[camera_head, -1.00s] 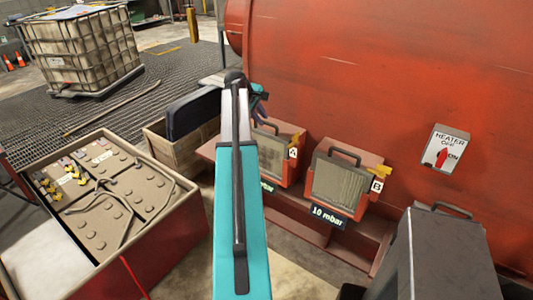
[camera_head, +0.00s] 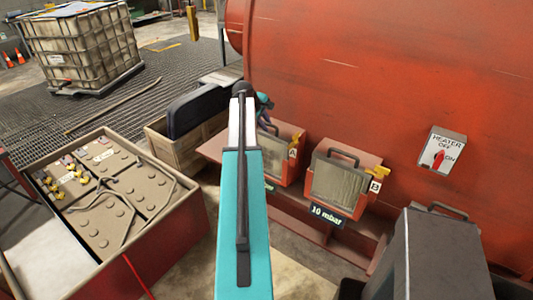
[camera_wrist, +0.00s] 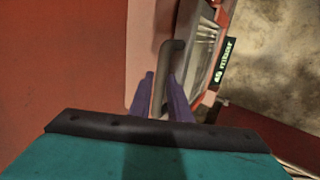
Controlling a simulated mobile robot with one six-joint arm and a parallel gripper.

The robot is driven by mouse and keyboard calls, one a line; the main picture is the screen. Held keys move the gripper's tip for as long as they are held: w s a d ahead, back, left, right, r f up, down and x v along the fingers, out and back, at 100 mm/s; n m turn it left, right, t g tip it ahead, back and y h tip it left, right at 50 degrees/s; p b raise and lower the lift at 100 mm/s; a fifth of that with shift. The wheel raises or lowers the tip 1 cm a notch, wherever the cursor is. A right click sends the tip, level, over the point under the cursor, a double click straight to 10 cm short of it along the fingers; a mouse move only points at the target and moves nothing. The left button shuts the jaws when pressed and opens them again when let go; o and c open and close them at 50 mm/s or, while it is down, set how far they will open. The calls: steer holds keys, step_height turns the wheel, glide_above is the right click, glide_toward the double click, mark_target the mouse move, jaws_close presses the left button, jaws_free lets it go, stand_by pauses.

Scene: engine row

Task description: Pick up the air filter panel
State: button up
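Two grey filter panels with dark handles sit in red housings along the big red tank. Panel A (camera_head: 272,152) is on the left, partly behind my arm. Panel B (camera_head: 338,184) is on the right with a "10 mbar" label. My gripper (camera_head: 264,106) is at the upper left of panel A in the head view. In the wrist view, my gripper's purple fingers (camera_wrist: 162,84) stand apart on either side of a grey handle (camera_wrist: 176,45). The slatted panel (camera_wrist: 202,50) is beside it, with a label ending in "mbar". Contact with the handle is unclear.
The red tank (camera_head: 400,80) rises right behind the housings and carries a heater switch (camera_head: 442,150). A dark grey box (camera_head: 440,250) stands at lower right. A battery crate (camera_head: 180,212) and a wooden box (camera_head: 185,150) are on the left.

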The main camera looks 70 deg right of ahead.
jaws_close()
stand_by(1.4)
